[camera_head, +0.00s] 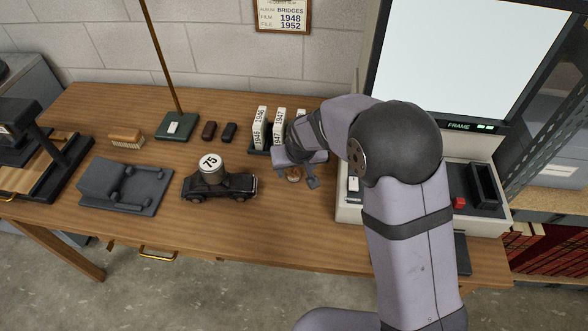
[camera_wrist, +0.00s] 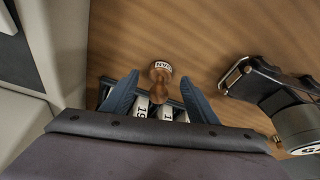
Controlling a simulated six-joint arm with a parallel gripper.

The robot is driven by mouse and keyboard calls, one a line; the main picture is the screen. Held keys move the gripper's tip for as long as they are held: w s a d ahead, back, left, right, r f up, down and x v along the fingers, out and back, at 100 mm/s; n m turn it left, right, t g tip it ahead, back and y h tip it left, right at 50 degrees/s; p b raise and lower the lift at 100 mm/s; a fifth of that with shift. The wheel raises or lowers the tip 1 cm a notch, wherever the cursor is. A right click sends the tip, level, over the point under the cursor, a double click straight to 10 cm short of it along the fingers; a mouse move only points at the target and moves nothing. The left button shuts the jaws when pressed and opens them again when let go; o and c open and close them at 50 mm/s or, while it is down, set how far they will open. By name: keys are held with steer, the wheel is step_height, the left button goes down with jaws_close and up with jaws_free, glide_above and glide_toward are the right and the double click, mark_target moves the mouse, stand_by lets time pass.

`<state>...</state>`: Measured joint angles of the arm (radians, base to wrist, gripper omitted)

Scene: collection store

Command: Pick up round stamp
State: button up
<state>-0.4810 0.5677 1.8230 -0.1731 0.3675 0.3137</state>
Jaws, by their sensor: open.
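The round stamp (camera_wrist: 160,72) is a small brown, copper-like piece with a narrow waist and a pale label on one round end. In the wrist view it shows between the fingertips of my gripper (camera_wrist: 160,82), with a visible gap to each finger. My gripper is open and holds nothing. In the head view my gripper (camera_head: 296,170) is low over the table, and the stamp (camera_head: 294,178) shows small and partly hidden beneath it. I cannot tell how far the fingers are above the table.
White numbered boxes (camera_head: 261,128) stand in a rack just behind my gripper. The light screen unit (camera_head: 347,213) is close on the right. Bare wooden table (camera_head: 290,220) lies in front.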

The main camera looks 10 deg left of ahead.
steer(key=shift+x, duration=1.1)
steer(key=shift+c, duration=0.4)
steer(key=c, duration=1)
steer(key=shift+r, duration=0.15)
steer(key=shift+c, duration=0.2)
